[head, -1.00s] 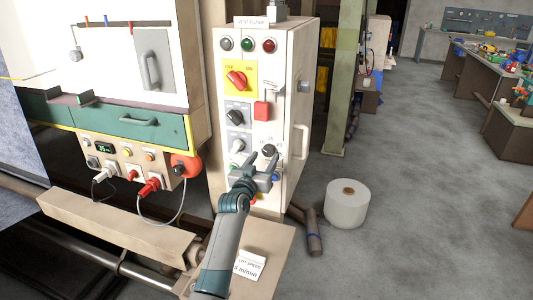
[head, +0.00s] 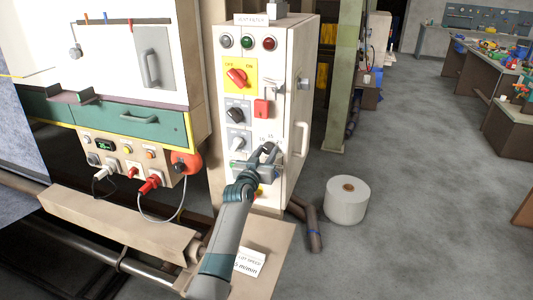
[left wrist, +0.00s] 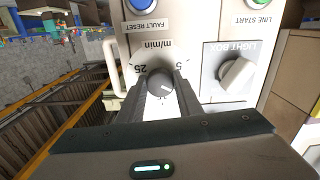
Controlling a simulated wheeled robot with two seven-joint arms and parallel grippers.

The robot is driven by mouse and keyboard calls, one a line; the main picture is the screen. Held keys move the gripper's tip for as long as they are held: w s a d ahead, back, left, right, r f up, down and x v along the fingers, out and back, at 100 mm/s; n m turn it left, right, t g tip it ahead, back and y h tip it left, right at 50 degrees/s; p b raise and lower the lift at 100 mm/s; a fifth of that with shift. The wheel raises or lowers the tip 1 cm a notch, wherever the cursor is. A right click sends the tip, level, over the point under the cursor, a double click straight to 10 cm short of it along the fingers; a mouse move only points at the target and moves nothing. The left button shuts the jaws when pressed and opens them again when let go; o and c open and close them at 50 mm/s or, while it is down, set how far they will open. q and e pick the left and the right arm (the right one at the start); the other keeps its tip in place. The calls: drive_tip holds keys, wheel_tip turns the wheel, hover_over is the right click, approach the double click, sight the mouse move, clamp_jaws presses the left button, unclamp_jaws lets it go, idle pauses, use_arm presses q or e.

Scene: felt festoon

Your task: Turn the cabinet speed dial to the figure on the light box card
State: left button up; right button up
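The cabinet (head: 300,100) stands in the middle of the head view. Its dark grey speed dial (left wrist: 160,84) shows in the left wrist view, on a white "m/min" scale with 25 and 5 readable. My left gripper (head: 268,150) is at the dial. In the left wrist view its fingers (left wrist: 162,88) lie along both sides of the dial and appear closed against it. They hide part of the scale. A white card (head: 250,262) lies on the beige surface below. It reads "m/min", with its figure partly hidden by my arm. My right gripper is not in view.
Beside the dial in the left wrist view are the light box knob (left wrist: 236,72), the blue fault reset button (left wrist: 142,5) and the line start label. A red switch (head: 236,77) sits higher on the cabinet. A white roll (head: 347,200) stands on the floor at right.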

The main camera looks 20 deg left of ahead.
use_arm(q)
drive_tip(key=shift+n, duration=0.5)
drive_tip(key=n, duration=0.5)
drive_tip(key=shift+d+r, duration=0.1)
drive_tip(key=n+p, duration=0.1)
drive_tip(key=n, duration=0.5)
idle(0.5)
drive_tip(key=o, duration=1)
drive_tip(key=shift+o, duration=0.2)
